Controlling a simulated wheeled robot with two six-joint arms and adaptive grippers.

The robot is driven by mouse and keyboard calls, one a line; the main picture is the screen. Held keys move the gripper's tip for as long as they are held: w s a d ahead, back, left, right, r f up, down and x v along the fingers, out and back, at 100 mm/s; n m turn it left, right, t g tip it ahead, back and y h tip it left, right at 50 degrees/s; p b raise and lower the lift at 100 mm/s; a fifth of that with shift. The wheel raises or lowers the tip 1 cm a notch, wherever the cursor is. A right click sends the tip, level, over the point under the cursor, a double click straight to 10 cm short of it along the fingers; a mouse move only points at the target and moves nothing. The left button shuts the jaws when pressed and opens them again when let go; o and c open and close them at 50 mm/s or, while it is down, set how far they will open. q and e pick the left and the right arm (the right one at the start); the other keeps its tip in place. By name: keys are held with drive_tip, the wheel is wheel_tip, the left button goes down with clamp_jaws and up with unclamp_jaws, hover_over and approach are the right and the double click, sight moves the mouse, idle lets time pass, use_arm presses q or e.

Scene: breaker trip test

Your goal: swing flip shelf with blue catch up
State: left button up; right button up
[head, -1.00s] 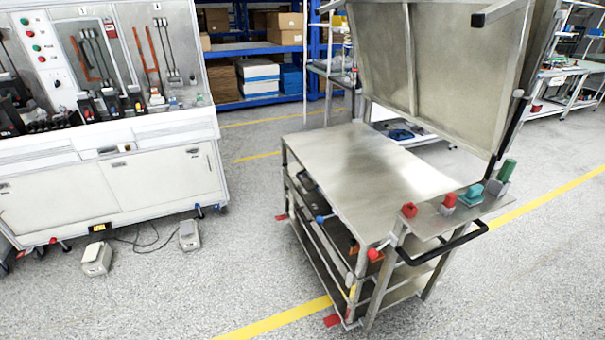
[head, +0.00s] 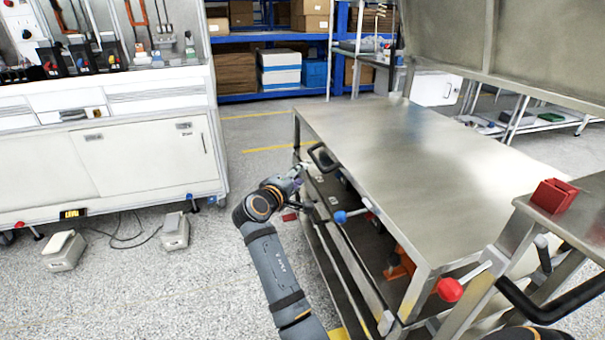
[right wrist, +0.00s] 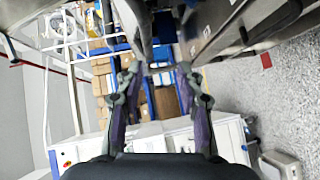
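The blue catch (head: 340,216) is a small blue knob on a rod at the near left side of the metal cart (head: 410,145). The flip shelf it belongs to is hard to make out. A black handle (head: 322,157) shows on the same side, farther back. My right gripper (head: 298,178) is beside that side, just left of the handle and catch, below the top's level. Its purple-padded fingers stand apart with nothing between them in the right wrist view (right wrist: 155,78). Contact with the cart cannot be told. My left gripper is not in view.
A red knob (head: 449,289) sits at the cart's near corner, and a red box (head: 553,195) on the end shelf at right. A white cabinet (head: 140,165) stands left, with pedals (head: 174,231) and cables on the floor. Floor between cabinet and cart is mostly free.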

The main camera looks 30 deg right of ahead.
sight(316, 158)
drive_tip(key=shift+h, duration=0.4)
drive_tip(key=x, duration=0.3)
drive_tip(key=r+b+x, duration=0.1)
drive_tip(key=x, duration=0.5)
drive_tip(key=shift+s+d+r+b, duration=0.15)
drive_tip(key=shift+d+b, duration=0.2)
drive_tip(key=shift+b, duration=0.05)
drive_tip(key=shift+w+d, duration=0.25)
drive_tip(key=shift+d, duration=0.15)
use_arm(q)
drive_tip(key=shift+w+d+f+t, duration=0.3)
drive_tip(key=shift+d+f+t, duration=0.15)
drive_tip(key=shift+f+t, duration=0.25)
use_arm(e)
drive_tip(key=shift+c, duration=0.2)
clamp_jaws()
